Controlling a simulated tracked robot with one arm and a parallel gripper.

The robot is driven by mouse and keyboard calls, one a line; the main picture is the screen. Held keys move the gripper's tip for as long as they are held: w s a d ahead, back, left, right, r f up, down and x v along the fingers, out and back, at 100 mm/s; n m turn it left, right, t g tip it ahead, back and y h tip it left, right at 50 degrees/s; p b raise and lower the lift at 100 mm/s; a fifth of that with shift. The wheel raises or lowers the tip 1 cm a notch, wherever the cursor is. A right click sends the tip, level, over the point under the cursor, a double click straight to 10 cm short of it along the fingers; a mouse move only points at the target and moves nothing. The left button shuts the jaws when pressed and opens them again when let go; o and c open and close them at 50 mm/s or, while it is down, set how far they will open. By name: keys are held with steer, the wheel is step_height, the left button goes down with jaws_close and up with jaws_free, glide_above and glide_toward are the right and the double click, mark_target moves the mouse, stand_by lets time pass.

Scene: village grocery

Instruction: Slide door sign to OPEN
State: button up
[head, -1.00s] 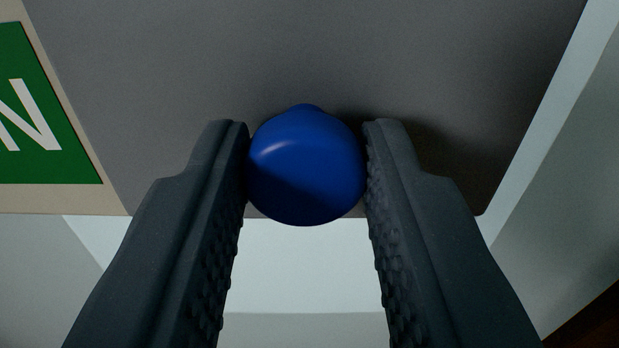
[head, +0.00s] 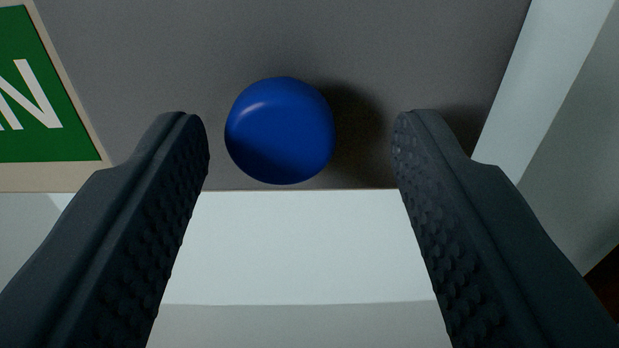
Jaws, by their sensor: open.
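The door sign shows a grey sliding panel (head: 420,50) with a round blue knob (head: 280,131) on it. Left of the panel is a green patch (head: 60,110) with a white letter N, framed by a beige border; the rest of the word is outside the picture. My gripper (head: 301,125) is open, with one dark finger on each side of the knob. Neither finger touches the knob, and it sits closer to the left finger. Nothing is held.
A pale surface (head: 300,245) shows below the sign, between my fingers. A light vertical strip (head: 540,80) stands to the right of the panel. A dark brown patch shows at the lower right edge.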

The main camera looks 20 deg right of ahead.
steer(key=v, duration=1.2)
steer(key=shift+s, duration=0.4)
steer(key=shift+a, duration=0.1)
steer(key=s+a+r+n+g+y, duration=0.1)
steer(key=a+r, duration=0.4)
steer(key=a, duration=1)
steer(key=s+a+r+n+y, duration=0.1)
steer(key=a+r+y, duration=0.3)
steer(key=a, duration=1.2)
steer(key=shift+a+r+n+g+y, duration=0.2)
steer(key=shift+r+n+g+y, duration=0.15)
steer(key=shift+r+n, duration=0.55)
steer(key=shift+f, duration=0.1)
